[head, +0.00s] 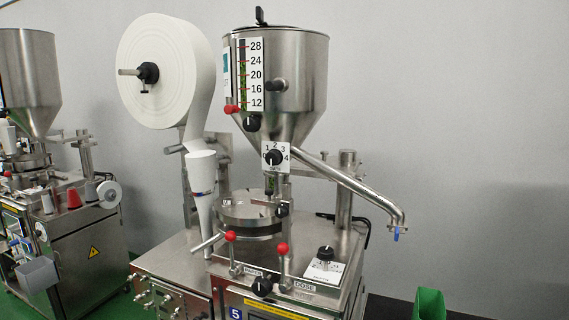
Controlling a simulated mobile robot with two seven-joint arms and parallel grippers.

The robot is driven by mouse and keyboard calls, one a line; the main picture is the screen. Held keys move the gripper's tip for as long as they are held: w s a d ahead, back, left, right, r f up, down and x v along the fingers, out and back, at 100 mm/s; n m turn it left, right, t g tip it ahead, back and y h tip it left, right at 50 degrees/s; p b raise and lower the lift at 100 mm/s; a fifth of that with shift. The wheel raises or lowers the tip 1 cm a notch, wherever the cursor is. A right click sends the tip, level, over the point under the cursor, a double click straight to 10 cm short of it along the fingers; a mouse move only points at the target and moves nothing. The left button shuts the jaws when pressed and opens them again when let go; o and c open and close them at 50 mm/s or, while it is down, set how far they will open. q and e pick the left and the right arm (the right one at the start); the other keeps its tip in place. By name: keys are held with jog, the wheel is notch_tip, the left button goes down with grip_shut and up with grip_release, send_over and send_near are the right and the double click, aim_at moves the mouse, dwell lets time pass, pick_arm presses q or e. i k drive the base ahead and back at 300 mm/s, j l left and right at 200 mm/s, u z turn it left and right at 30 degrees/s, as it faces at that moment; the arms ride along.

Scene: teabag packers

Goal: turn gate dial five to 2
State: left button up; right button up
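The gate dial (274,158) is a black round knob on a white square plate, on the lower part of the steel hopper (305,95). Numbers from 1 to 4 run around the knob, with 2 at the top, and small lettering sits below it. The picture is too small to tell which number the knob points to. A blue plate (236,313) marked 5 is on the front of this machine's base. Neither of my grippers is in view.
A white paper roll (165,70) stands left of the hopper. A steel pipe (355,187) slopes down to the right from near the dial. Red-knobbed levers (282,248) and another dial (326,254) stand below. A second machine (70,235) is at far left, a green bin (429,305) at lower right.

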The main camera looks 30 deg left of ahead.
aim_at(275, 156)
jog(key=u, duration=1.1)
